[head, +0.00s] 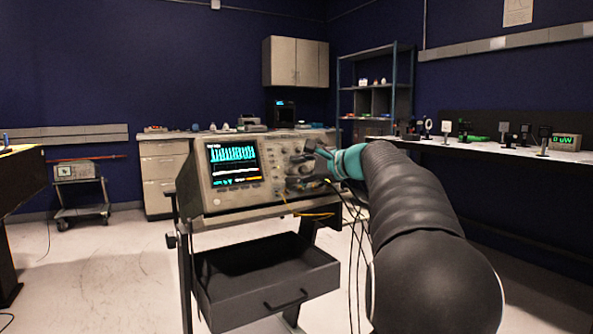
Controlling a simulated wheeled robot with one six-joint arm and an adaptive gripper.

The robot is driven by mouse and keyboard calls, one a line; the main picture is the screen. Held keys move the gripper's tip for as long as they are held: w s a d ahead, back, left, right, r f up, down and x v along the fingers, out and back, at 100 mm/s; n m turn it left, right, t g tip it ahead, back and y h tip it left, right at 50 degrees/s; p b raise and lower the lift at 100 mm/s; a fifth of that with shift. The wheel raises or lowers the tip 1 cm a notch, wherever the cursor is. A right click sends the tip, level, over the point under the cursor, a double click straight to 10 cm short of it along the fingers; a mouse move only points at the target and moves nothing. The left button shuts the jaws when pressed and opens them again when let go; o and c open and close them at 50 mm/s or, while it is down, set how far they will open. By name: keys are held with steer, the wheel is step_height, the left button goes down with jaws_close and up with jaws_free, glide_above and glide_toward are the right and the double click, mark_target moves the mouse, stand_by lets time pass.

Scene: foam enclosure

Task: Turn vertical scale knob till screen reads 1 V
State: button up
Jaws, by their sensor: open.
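A beige oscilloscope (200,196) stands on a dark cart in the middle of the head view. Its lit screen (233,162) shows a dense cyan trace and a white line; the text on it is too small to read. Several knobs (280,170) are on the panel right of the screen, and I cannot tell which is the vertical scale knob. My gripper (318,151) is at the right part of the panel, its dark fingers close to the knobs. It is open; I cannot tell whether it touches a knob. My gripper and arm hide part of the panel's right side.
The cart has a dark drawer (270,281) below the oscilloscope. Yellow and black cables (308,214) hang from the panel's lower edge near my arm. A long bench (500,150) with small optics runs along the right. Open floor (110,270) lies to the left.

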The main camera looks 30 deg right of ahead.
steer(key=shift+w+a, duration=0.1)
steer(key=shift+w, duration=0.05)
jaws_close()
stand_by(0.4)
steer(key=m+t, duration=0.1)
steer(key=m, duration=0.2)
steer(key=m+t+h, duration=0.1)
steer(key=m, duration=0.2)
steer(key=shift+a+h, duration=0.1)
steer(key=shift+h, duration=0.2)
steer(key=m+h, duration=0.1)
steer(key=m, duration=0.3)
steer(key=m+t+h+p, duration=0.1)
steer(key=m+h, duration=0.1)
steer(key=m, duration=0.2)
steer(key=shift+a+p, duration=0.1)
steer(key=shift+p, duration=0.2)
steer(key=shift+m, duration=0.3)
